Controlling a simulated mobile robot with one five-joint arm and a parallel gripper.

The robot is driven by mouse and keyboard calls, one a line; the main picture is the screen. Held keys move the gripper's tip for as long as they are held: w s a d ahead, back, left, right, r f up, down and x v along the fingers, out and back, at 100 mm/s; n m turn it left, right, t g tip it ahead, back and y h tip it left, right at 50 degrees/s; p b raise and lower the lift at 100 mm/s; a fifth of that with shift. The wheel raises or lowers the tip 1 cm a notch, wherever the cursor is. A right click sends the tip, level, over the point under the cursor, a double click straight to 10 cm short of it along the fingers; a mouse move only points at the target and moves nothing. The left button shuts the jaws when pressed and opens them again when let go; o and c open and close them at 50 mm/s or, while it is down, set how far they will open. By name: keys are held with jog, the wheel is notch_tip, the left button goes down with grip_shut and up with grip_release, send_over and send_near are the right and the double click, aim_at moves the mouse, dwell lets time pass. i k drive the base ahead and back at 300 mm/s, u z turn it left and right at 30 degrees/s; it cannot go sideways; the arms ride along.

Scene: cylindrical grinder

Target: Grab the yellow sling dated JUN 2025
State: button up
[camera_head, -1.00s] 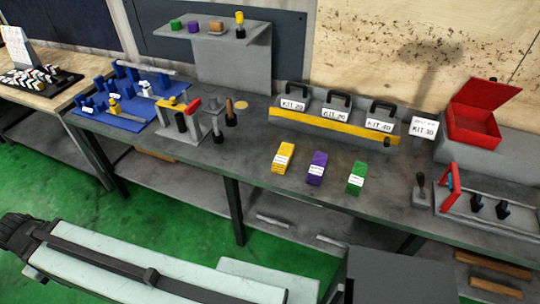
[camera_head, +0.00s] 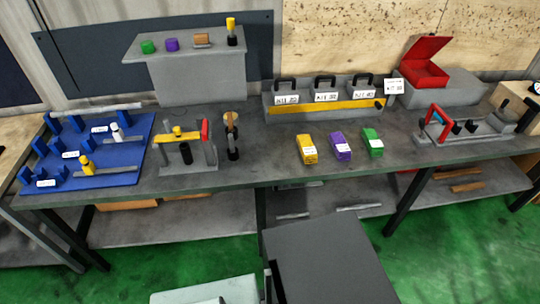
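The yellow sling (camera_head: 307,148) is a folded yellow bundle with a white label, lying on the grey bench top in the head view. The label's writing is too small to read. A purple sling (camera_head: 340,146) lies just right of it, and a green sling (camera_head: 372,141) lies right of the purple one, each with a white label. The three lie in a row, apart from one another. My gripper is not in view.
Behind the slings stands a grey kit rack (camera_head: 320,108) with a yellow front strip. A press-like fixture (camera_head: 187,148) and a blue tool board (camera_head: 125,150) stand left. A red open box (camera_head: 425,68) and a grey fixture (camera_head: 465,130) stand right. Bench around the slings is clear.

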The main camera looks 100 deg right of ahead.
aim_at(309, 154)
jog(key=i, duration=1.4)
jog(key=z, duration=3.75)
jog(key=i, duration=1.05)
jog(key=u, duration=0.1)
